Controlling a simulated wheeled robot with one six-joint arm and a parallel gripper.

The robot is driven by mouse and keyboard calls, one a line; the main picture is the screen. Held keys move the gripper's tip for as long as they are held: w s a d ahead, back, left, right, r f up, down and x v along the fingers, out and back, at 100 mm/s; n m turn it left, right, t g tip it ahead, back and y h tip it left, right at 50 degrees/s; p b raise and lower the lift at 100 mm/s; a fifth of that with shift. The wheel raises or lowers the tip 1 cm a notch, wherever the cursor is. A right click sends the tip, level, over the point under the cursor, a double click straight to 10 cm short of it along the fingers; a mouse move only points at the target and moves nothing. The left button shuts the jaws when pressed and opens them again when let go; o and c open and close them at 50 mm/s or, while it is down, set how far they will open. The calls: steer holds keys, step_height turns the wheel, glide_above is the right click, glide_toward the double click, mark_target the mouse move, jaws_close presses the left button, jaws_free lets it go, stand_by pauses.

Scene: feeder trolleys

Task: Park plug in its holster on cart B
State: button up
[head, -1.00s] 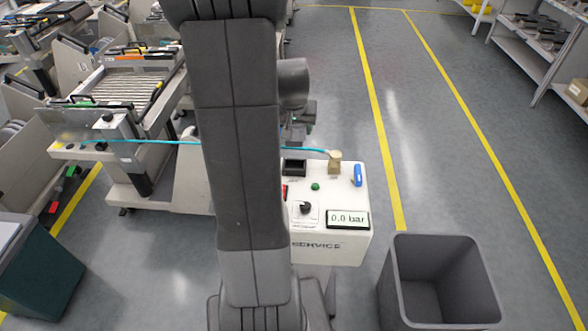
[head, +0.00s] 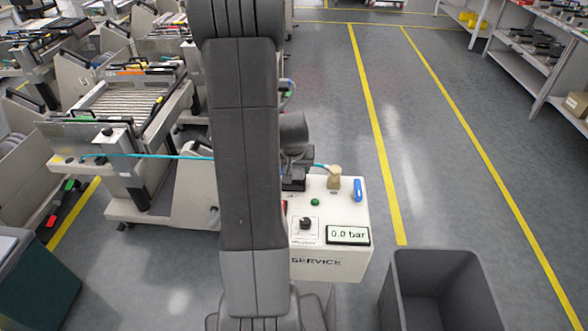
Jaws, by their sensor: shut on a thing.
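A tan plug (head: 334,176) stands on the top of the white service unit (head: 335,263), at the end of a teal hose (head: 160,156). The hose runs left behind my arm to the panel of a feeder cart (head: 140,190). No cart letter is readable, so I cannot tell which one is B, and I cannot make out a holster. The dark end of my arm, with my gripper (head: 297,164), is left of the plug over the unit's back edge. I see no contact with the plug.
The unit carries a 0.0 bar display (head: 348,235), a black knob (head: 305,222), a green button (head: 315,202) and a blue part (head: 358,190). A grey bin (head: 395,300) stands at the front right. Floor between the yellow lines is clear; shelves (head: 540,75) stand beyond.

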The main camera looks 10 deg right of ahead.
steer(key=shift+f, duration=0.3)
steer(key=shift+f+b, duration=0.3)
steer(key=shift+b, duration=0.05)
steer(key=o, duration=1.3)
steer(key=shift+r, duration=0.1)
steer(key=shift+r+p, duration=0.1)
steer(key=shift+p, duration=0.4)
steer(key=v, duration=1.3)
steer(key=shift+s+r, duration=0.15)
steer(key=shift+s, duration=0.3)
steer(key=x, duration=1.4)
steer(key=shift+w+r+b, duration=0.1)
steer(key=shift+w+b, duration=0.15)
steer(key=shift+b, duration=0.05)
steer(key=shift+a+r, duration=0.1)
